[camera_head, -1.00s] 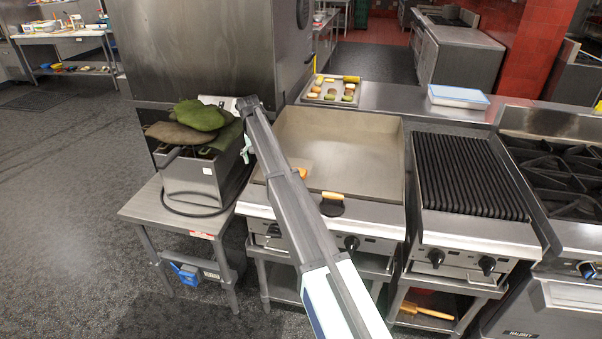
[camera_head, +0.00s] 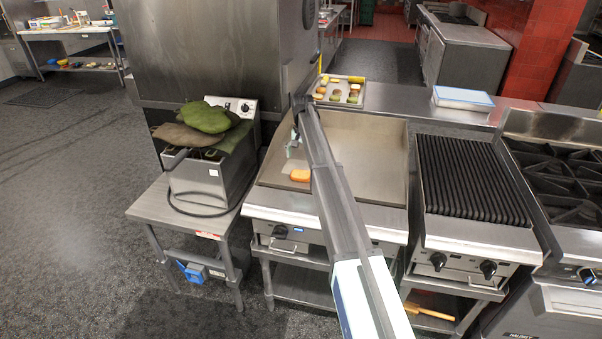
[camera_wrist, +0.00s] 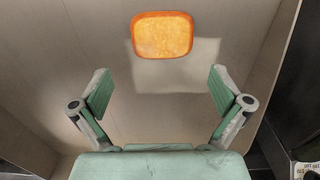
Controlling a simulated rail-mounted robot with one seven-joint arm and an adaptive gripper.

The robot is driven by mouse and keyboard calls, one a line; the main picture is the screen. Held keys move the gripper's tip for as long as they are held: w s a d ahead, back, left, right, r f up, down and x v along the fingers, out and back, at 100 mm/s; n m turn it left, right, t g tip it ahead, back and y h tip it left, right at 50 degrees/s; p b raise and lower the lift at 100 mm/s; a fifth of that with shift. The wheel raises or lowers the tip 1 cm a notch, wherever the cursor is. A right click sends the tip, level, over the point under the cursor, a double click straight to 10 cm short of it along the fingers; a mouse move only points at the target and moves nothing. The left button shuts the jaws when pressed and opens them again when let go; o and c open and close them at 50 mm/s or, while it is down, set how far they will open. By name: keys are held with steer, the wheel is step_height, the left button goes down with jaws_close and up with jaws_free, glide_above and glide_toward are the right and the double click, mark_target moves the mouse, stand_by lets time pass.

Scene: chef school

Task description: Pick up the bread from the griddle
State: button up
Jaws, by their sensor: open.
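The bread (camera_head: 300,175) is a small orange-brown slice lying on the griddle (camera_head: 365,150), toward its left front. In the wrist view the bread (camera_wrist: 162,35) is at the top centre, beyond the fingertips, flat on the griddle surface (camera_wrist: 60,60). My gripper (camera_wrist: 160,92) has its two green fingers spread wide with nothing between them. In the head view my gripper (camera_head: 292,146) hangs over the griddle's left part, behind the bread. My arm covers part of the griddle in the head view.
A fryer (camera_head: 210,180) with green and brown cloths (camera_head: 205,117) on top stands left of the griddle. A ribbed grill (camera_head: 470,180) is on the right. A tray of food pieces (camera_head: 340,90) sits behind the griddle, with a blue-edged white container (camera_head: 463,98) farther right.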

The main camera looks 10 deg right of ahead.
mark_target(301, 172)
steer(key=shift+a+f+p, duration=0.2)
steer(key=shift+f+p, duration=1.3)
steer(key=shift+f, duration=2.05)
steer(key=c, duration=0.9)
steer(key=shift+r, duration=0.1)
